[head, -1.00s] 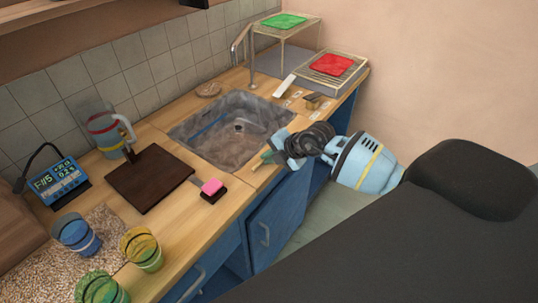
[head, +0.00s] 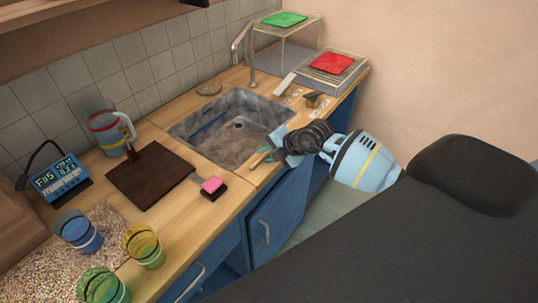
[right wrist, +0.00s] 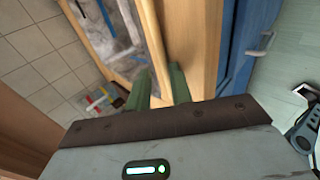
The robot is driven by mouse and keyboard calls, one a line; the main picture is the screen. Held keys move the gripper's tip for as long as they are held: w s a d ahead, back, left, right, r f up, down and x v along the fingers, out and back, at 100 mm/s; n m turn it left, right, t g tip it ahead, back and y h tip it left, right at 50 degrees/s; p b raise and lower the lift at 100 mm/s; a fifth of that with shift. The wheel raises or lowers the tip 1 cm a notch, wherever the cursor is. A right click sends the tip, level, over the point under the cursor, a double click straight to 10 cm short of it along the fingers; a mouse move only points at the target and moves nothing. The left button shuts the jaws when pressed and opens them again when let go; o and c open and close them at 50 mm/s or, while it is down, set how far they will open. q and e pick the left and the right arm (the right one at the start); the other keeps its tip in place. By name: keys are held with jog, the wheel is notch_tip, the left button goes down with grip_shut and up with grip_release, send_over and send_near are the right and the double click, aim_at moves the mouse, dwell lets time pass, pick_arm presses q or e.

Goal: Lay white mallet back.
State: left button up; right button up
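My right gripper (head: 262,159) is over the counter strip at the front right of the sink. Its green fingertips also show in the right wrist view (right wrist: 161,88), closed on either side of a thin wooden stick (right wrist: 151,40). I take this stick for the mallet's handle; no white head is visible on it, so its colour cannot be confirmed. In the head view the stick barely shows at the fingertips. A flat white bar (head: 284,84) lies behind the sink's right end, near several small white labels (head: 297,93). My left gripper is not in view.
The sink (head: 235,125) lies beside the gripper, with the tap (head: 240,45) behind. A dark block (head: 313,99) and a rack with a red pad (head: 331,63) stand at right.

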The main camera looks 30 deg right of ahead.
jog(key=shift+s+d+f+g, duration=0.15)
jog(key=shift+s+f, duration=0.1)
jog(key=shift+f, duration=0.25)
jog(key=shift+s+a+f+g, duration=0.1)
jog(key=shift+s+f+g, duration=0.1)
jog(key=shift+f, duration=0.25)
jog(key=r+v, duration=0.1)
jog(key=v, duration=0.7)
jog(key=shift+w+r+p, duration=0.15)
jog(key=shift+w+p, duration=0.1)
jog(key=shift+p, duration=0.15)
